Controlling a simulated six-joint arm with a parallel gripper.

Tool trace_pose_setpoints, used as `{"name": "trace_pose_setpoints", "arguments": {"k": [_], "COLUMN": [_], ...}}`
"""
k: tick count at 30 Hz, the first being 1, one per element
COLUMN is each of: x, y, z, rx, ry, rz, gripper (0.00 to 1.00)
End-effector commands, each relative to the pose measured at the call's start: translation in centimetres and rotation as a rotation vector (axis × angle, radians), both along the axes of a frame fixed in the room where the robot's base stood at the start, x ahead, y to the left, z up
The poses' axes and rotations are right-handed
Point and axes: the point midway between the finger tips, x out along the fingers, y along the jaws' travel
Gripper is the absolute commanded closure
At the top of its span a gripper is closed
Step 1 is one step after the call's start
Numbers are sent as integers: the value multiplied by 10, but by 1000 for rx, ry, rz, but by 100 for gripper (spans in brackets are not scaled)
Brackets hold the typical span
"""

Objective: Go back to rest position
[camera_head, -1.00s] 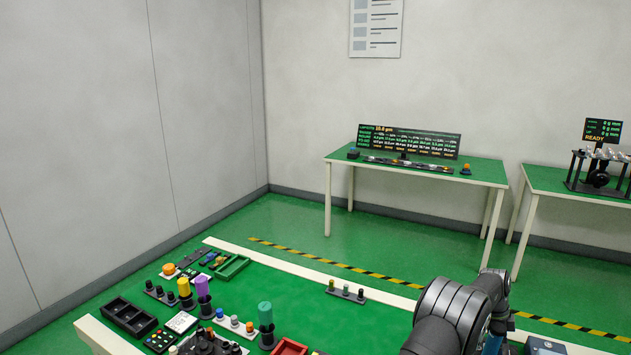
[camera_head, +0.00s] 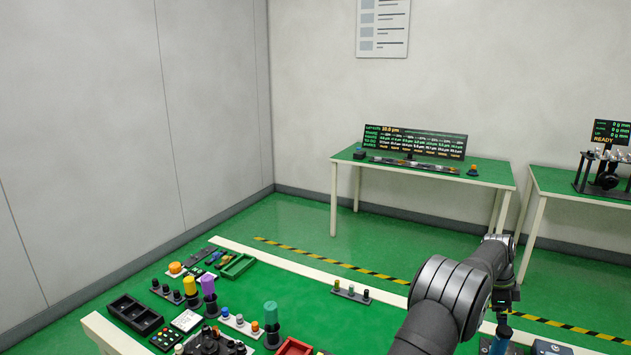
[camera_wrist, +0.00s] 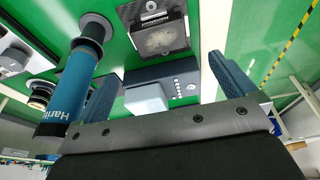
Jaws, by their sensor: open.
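My gripper (camera_wrist: 162,68) shows in the wrist view with its two blue fingers spread wide apart and nothing between them. A blue cylinder (camera_wrist: 70,88) with white lettering and a dark flanged end stands just left of the left finger; I cannot tell if they touch. Beyond the fingers are a blue-grey box (camera_wrist: 178,85) with small buttons and a dark square device (camera_wrist: 158,35) with a round pale face. In the head view my arm rises at the lower right, and the gripper itself is not clearly visible there.
The green bench holds a black tray (camera_head: 134,315), purple (camera_head: 208,290) and teal (camera_head: 271,319) knobbed posts, a green bin (camera_head: 238,266), a red bin (camera_head: 295,347) and a button strip (camera_head: 351,292). A table with a display (camera_head: 415,141) stands behind. The bench middle is clear.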

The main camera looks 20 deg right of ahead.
Motion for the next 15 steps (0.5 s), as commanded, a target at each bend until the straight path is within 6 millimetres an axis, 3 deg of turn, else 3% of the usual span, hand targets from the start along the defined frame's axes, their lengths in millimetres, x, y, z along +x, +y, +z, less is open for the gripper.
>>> {"name": "trace_pose_setpoints", "arguments": {"k": [10, 15], "x": [14, 6], "y": [13, 7], "z": [70, 32], "rx": [-3, 3], "ry": [-2, 2], "rz": [1, 0], "gripper": [0, 0]}}
